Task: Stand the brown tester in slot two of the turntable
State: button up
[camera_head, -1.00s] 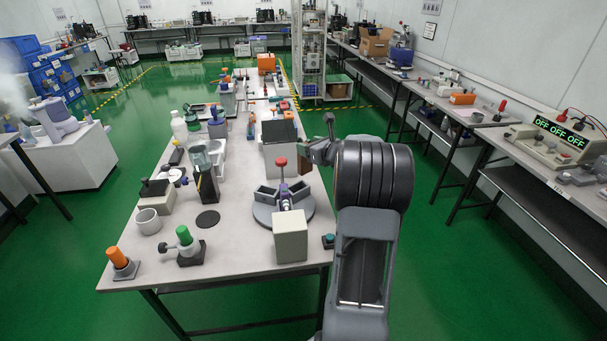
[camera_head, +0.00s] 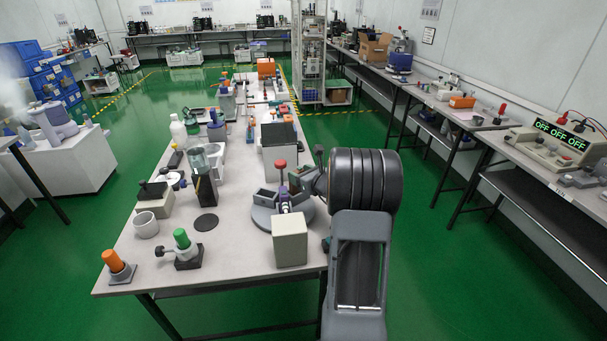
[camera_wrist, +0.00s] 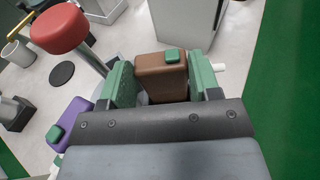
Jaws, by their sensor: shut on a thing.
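The brown tester (camera_wrist: 165,84), a brown block with a green button on top, sits between the green pads of my gripper (camera_wrist: 161,84) in the wrist view. My gripper is shut on it. In the head view the tester is hidden, and my wrist is at the right side of the grey round turntable (camera_head: 258,221). The turntable has walled slots and a post with a red knob (camera_head: 281,164); the knob also shows in the wrist view (camera_wrist: 59,28). A purple tester (camera_wrist: 72,121) stands in the turntable. I cannot tell the tester's height over the slots.
A beige box (camera_head: 289,242) stands close in front of the turntable. A dark box with pale sides (camera_head: 279,150) stands behind it. A black disc (camera_head: 206,222), a white cup (camera_head: 145,225) and a green-knobbed device (camera_head: 184,248) lie to the left. The right table edge is near my arm.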

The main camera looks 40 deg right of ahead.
jog(key=shift+f, duration=0.2)
jog(key=o, duration=1.4)
jog(key=shift+r, duration=0.1)
jog(key=shift+o, duration=0.2)
jog(key=shift+r, duration=0.15)
jog(key=shift+s, duration=0.2)
jog(key=v, duration=1.1)
jog(key=shift+s, duration=0.35)
jog(key=shift+w, duration=0.1)
jog(key=shift+r, duration=0.1)
